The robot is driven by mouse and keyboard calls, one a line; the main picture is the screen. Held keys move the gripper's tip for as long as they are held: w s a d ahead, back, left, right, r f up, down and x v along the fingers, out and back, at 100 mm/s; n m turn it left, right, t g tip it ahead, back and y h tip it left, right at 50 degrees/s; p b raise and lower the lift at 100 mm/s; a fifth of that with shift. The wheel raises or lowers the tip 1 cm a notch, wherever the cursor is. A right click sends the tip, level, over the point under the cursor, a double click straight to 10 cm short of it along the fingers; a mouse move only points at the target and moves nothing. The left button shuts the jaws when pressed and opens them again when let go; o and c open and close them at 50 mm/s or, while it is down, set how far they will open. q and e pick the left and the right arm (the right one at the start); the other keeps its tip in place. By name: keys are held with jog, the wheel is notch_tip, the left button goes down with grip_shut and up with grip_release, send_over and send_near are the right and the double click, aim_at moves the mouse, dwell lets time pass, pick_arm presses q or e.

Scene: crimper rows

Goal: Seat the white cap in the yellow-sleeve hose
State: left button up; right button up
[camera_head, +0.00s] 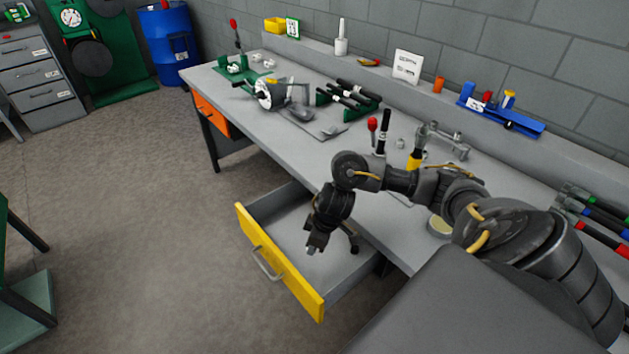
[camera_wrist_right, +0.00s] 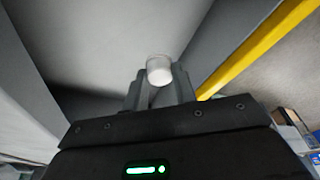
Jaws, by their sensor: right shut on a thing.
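My right gripper (camera_head: 315,247) is over the open drawer, pointing down. In the right wrist view, its fingers (camera_wrist_right: 160,88) are shut on the white cap (camera_wrist_right: 159,69), a small round piece at the fingertips. In the head view the cap is too small to make out clearly. A dark upright piece with a yellow sleeve (camera_head: 414,162) stands on the bench beside the grey metal fixture, behind my right arm; it looks like the yellow-sleeve hose, its lower end partly hidden. My left gripper is not in view.
The grey drawer (camera_head: 285,212) with a yellow front (camera_head: 276,262) stands open below the bench (camera_head: 233,85). A red-topped piece (camera_head: 372,125) and a black upright piece (camera_head: 384,133) stand near the yellow sleeve. Several hoses with coloured bands (camera_head: 600,218) lie at the right.

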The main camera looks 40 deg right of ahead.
jog(key=w+a+r+n, duration=0.3)
jog(key=w+a+r, duration=0.1)
jog(key=a+r, duration=0.65)
jog(key=s+a+r+n, duration=0.1)
jog(key=s+r, duration=0.2)
jog(key=r, duration=0.5)
jog(key=shift+s+a+r+g+y, duration=0.15)
jog(key=shift+a+g+y, duration=0.15)
jog(key=shift+g, duration=0.1)
jog(key=shift+n, duration=0.3)
